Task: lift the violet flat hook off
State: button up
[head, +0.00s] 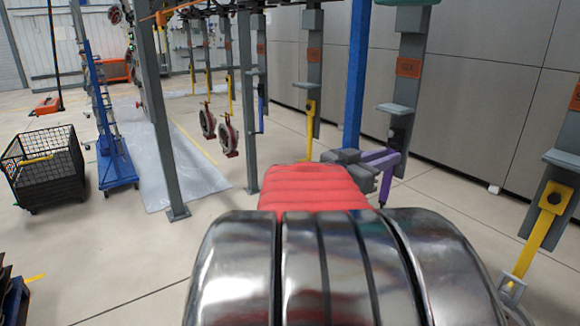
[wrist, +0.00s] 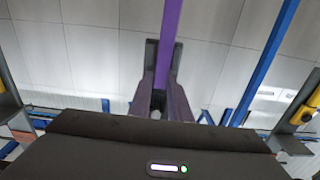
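The violet flat hook (head: 387,160) hangs at the lower end of a grey carrier plate (head: 408,70) with an orange tag, right of the blue post. Its flat bar runs toward my gripper (head: 347,157), and a thin leg points down. In the wrist view the violet bar (wrist: 171,25) comes down from the top edge between the dark fingers of my gripper (wrist: 162,62). The fingers lie close on both sides of the bar and look shut on it. My red and chrome arm hides part of the gripper in the head view.
A yellow hook (head: 544,228) hangs on a carrier at the right, another yellow hook (head: 310,112) left of the blue post (head: 355,75). Red round parts (head: 228,136) hang farther back. A black wire crate (head: 45,168) stands at left. The grey wall is behind.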

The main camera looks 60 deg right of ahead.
grip_shut()
jog(key=shift+r, duration=0.4)
jog(key=v, duration=1.8)
jog(key=shift+r, duration=0.35)
jog(key=shift+r, duration=0.15)
jog(key=shift+w, duration=0.1)
jog(key=v, duration=0.6)
jog(key=shift+a, duration=0.2)
dwell(1.4)
